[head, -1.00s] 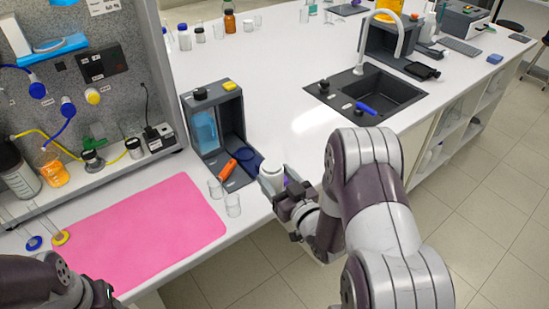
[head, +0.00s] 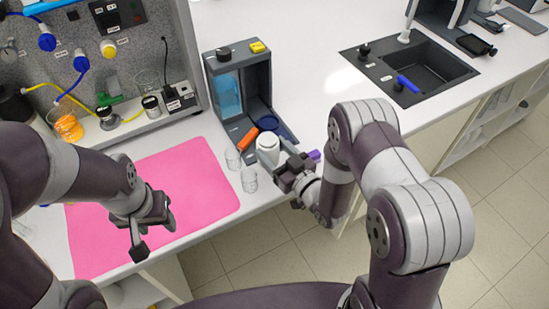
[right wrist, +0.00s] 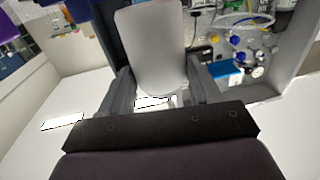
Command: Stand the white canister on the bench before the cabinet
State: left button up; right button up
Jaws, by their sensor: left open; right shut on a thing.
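The white canister (head: 267,146) is held by my right gripper (head: 279,166), upright or nearly so, at the bench's front edge before the small grey cabinet with a blue window (head: 211,68). In the right wrist view the canister (right wrist: 150,45) fills the space between the two fingers (right wrist: 155,90). I cannot tell whether its base touches the bench; the gripper hides it. My left gripper (head: 148,232) is open and empty above the pink mat. The white bench (head: 300,100) extends behind the cabinet.
Two clear glass beakers (head: 249,180) stand just left of the canister. The pink mat (head: 200,190) is mostly clear. A black sink (head: 430,75) lies to the right.

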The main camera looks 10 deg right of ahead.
aim_at(274, 161)
jog(key=f, duration=0.3)
jog(key=shift+s, duration=0.25)
jog(key=shift+w+f, duration=0.1)
jog(key=shift+f, duration=0.2)
jog(key=shift+f, duration=0.1)
jog(key=o, duration=0.9)
jog(key=shift+c, duration=0.2)
jog(key=shift+o, duration=0.4)
